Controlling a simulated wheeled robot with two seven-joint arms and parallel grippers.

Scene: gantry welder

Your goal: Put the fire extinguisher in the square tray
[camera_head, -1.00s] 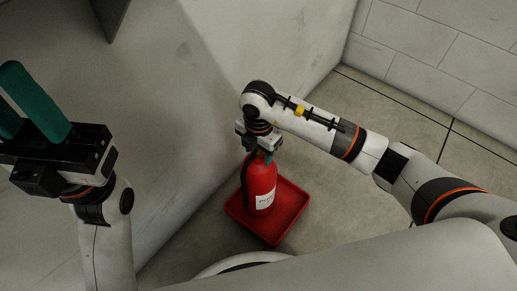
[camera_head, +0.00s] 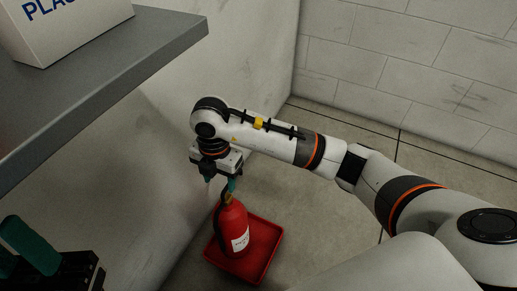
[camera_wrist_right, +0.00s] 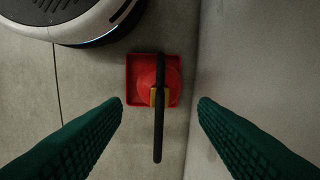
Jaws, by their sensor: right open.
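The red fire extinguisher (camera_head: 232,228) stands upright in the red square tray (camera_head: 263,268) on the floor, with a white label on its front. In the right wrist view the extinguisher (camera_wrist_right: 159,90) is seen from above inside the tray (camera_wrist_right: 132,62), its black handle pointing down the picture. My right gripper (camera_head: 220,184) is above the extinguisher's top, open, its green fingers (camera_wrist_right: 160,112) on either side of the handle and apart from it. My left gripper (camera_head: 35,250) is at the lower left, cut off by the edge; its finger opening cannot be judged.
A grey shelf (camera_head: 150,45) with a white box (camera_head: 70,22) juts out at the upper left. A pale wall (camera_head: 170,130) stands close to the left of the tray. A block wall (camera_head: 400,50) is at the back. Floor (camera_head: 330,215) to the right is clear.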

